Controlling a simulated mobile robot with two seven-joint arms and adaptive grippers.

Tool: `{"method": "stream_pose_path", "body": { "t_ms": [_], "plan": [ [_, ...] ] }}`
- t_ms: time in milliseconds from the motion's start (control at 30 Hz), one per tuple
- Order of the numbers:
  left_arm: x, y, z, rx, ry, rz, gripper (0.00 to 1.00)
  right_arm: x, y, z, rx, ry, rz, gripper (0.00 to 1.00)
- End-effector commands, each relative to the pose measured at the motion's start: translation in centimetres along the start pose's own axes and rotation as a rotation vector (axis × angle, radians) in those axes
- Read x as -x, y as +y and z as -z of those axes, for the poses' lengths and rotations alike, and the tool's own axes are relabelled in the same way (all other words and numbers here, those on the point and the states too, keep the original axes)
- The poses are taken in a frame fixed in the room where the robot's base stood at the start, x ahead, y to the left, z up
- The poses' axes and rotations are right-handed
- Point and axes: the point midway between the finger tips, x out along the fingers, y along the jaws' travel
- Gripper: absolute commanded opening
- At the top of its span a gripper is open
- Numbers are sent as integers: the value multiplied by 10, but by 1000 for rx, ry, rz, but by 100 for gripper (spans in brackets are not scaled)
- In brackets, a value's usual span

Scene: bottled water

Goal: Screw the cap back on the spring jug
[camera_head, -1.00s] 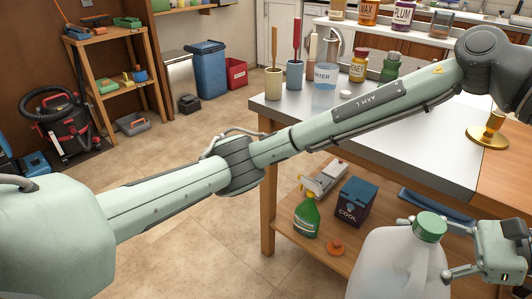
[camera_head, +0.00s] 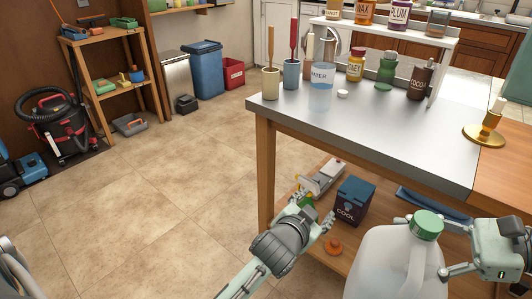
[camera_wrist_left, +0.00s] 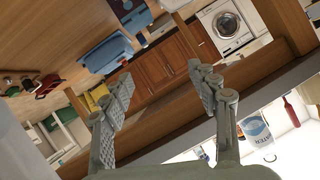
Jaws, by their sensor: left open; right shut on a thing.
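A large translucent white jug (camera_head: 395,265) stands out at the lower right of the head view, with a green cap (camera_head: 426,225) on its neck. Whether the cap is screwed tight cannot be told. No label shows on the jug. My left gripper (camera_head: 322,214) is open and empty, left of the jug and in front of the lower shelf. Its two spread fingers (camera_wrist_left: 165,105) show in the left wrist view with nothing between them.
A steel-topped table (camera_head: 400,130) carries a WATER pitcher (camera_head: 322,88), a small white round piece (camera_head: 342,94), jars and a brass candlestick (camera_head: 488,130). A navy COOL box (camera_head: 354,202) and an orange item (camera_head: 333,246) sit on the shelf below.

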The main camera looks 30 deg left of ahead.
Motion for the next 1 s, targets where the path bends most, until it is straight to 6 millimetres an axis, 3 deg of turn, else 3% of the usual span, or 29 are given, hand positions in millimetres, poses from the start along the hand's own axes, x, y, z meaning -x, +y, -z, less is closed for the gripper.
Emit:
{"method": "stream_pose_path", "body": {
  "t_ms": [33, 200, 300, 400, 500, 600, 1000],
  "plan": [
    [5, 2, -48, 28, -112, -16, 60, 0, 0, -2, 1, -2, 1, 0],
    [41, 6, -188, 110, -465, -66, 60, 0, 0, -2, 1, -2, 1, 0],
    [71, 9, -250, 143, -630, -90, 60, 0, 0, -2, 1, -2, 1, 0],
    [98, 11, -293, 169, -754, -109, 60, 0, 0, -2, 1, -2, 1, 0],
    [117, 12, -319, 186, -831, -120, 60, 0, 0, -2, 1, -2, 1, 0],
    [126, 12, -330, 193, -868, -125, 60, 0, 0, -2, 1, -2, 1, 0],
    [128, 12, -332, 194, -875, -126, 60, 2, -1, -2, 0, -5, 9, 0]
  ]
}}
